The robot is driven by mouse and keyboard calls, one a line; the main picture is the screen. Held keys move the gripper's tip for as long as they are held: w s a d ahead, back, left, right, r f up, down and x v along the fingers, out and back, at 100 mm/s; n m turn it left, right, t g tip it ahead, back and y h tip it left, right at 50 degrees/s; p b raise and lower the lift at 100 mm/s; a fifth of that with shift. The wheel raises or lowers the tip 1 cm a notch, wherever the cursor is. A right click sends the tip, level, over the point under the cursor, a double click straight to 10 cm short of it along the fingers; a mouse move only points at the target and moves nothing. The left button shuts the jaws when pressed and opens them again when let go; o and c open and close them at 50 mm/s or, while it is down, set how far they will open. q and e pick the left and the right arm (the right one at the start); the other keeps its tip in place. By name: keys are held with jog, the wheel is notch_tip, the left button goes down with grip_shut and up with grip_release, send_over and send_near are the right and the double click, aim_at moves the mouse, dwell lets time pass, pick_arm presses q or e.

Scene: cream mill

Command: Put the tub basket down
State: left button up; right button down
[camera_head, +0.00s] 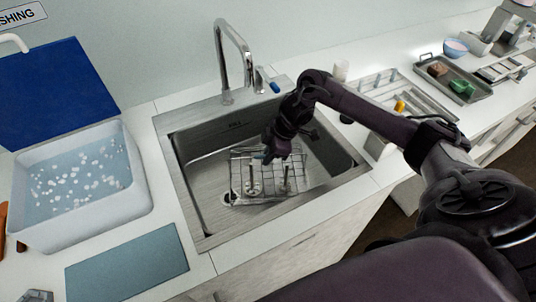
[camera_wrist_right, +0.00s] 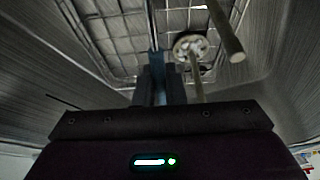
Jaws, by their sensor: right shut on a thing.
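The tub basket, a wire-grid basket (camera_head: 240,168), is inside the steel sink basin. It holds slim upright items, one with a pale round end (camera_wrist_right: 190,46). My right gripper (camera_head: 273,153) reaches down into the sink and is shut on the basket's thin upright handle. In the right wrist view the gripper fingers (camera_wrist_right: 160,85) close around this handle, with the wire grid (camera_wrist_right: 108,32) beyond them. I cannot tell whether the basket touches the sink floor. My left gripper is out of view.
The steel sink (camera_head: 212,238) has raised walls and a tall faucet (camera_head: 224,62) behind. A white tub of water with floating white pieces (camera_head: 128,212) stands left. A blue-grey mat (camera_head: 127,264) lies in front of it. A tray (camera_head: 480,92) stands back right.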

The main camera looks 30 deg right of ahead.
jog(key=shift+f, duration=0.1)
jog(key=c, duration=1.5)
grip_release()
jog(key=v, duration=1.2)
jog(key=shift+s, duration=0.1)
